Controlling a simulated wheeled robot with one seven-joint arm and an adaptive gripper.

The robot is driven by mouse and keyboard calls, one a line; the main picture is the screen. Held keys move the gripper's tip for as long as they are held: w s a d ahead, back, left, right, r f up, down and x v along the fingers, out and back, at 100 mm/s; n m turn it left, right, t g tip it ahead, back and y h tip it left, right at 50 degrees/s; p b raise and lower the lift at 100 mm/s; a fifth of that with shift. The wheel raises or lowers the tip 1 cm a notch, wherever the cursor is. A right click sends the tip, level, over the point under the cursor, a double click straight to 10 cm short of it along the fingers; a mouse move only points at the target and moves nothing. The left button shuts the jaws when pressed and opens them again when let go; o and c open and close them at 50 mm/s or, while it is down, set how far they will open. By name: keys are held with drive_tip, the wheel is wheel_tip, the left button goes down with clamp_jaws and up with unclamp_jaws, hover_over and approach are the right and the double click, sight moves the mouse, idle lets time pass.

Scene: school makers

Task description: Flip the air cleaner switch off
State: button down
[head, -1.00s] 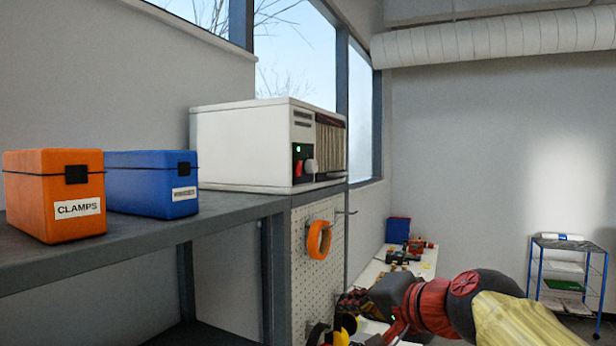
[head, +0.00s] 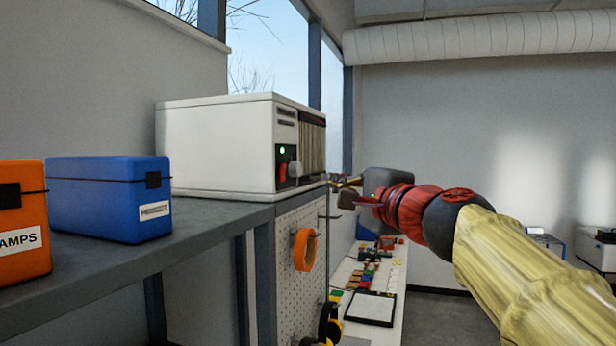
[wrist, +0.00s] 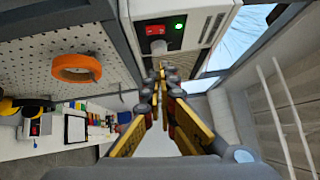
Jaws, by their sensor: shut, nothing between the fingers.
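The white air cleaner (head: 215,145) stands at the end of the grey shelf. Its dark front panel carries a lit green light (head: 282,150), a red switch (head: 281,172) and a pale knob (head: 295,168). In the wrist view the red switch (wrist: 152,31) is beside the green light, with the knob (wrist: 158,46) near it. My gripper (head: 335,184) is in front of the air cleaner's front face, to the right of the panel. In the wrist view my gripper (wrist: 161,70) is shut and empty, its tips close to the knob. I cannot tell if it touches anything.
A blue box (head: 105,200) and an orange clamps box (head: 20,225) stand on the shelf (head: 190,235). Below hangs a pegboard (head: 287,265) with an orange tape roll (head: 305,249). A white bench (head: 345,272) with small items runs behind.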

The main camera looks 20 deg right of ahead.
drive_tip(key=p, duration=0.2)
approach(283, 173)
drive_tip(key=w+d, duration=0.4)
drive_tip(key=w, duration=0.1)
drive_tip(key=w+a, duration=0.1)
drive_tip(key=w+a+r+p, duration=0.1)
drive_tip(key=shift+a+p, duration=0.3)
drive_tip(key=shift+a, duration=0.1)
drive_tip(key=shift+w+a+r, duration=0.2)
drive_tip(key=shift+a+r, duration=0.05)
drive_tip(key=shift+f, duration=0.1)
